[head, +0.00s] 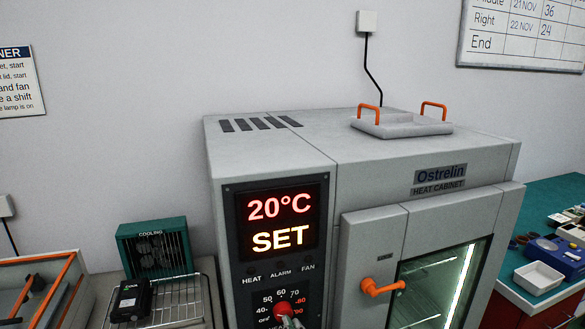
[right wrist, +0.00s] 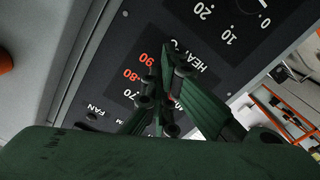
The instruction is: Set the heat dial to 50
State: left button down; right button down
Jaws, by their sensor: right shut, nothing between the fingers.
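The heat dial (head: 284,308) is a red knob low on the dark control panel of the heat cabinet (head: 430,155), at the bottom edge of the head view. Numbers from 40 to 90 show around it. The display (head: 280,222) above reads 20°C and SET. In the right wrist view my right gripper (right wrist: 170,75), dark green, is shut and empty in front of the upside-down dial scale (right wrist: 135,75). Its fingers cover most of the knob there, so I cannot tell where the dial points or whether they touch it. My left gripper is out of view.
An orange door handle (head: 382,287) sticks out right of the panel. A lid with orange handles (head: 400,122) lies on the cabinet top. A green cooling fan (head: 155,250) and a wire rack (head: 180,300) stand to the left, and a green-topped bench (head: 555,195) to the right.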

jog(key=shift+w+r, duration=0.1)
jog(key=shift+r, duration=0.45)
jog(key=shift+a+f+p, duration=0.25)
jog(key=shift+a+p, duration=0.2)
jog(key=shift+a, duration=0.15)
jog(key=shift+f, duration=0.1)
dwell(0.3)
jog(key=f+p+v, duration=0.1)
jog(key=v, duration=0.5)
jog(key=shift+f, duration=0.25)
jog(key=shift+d, duration=0.1)
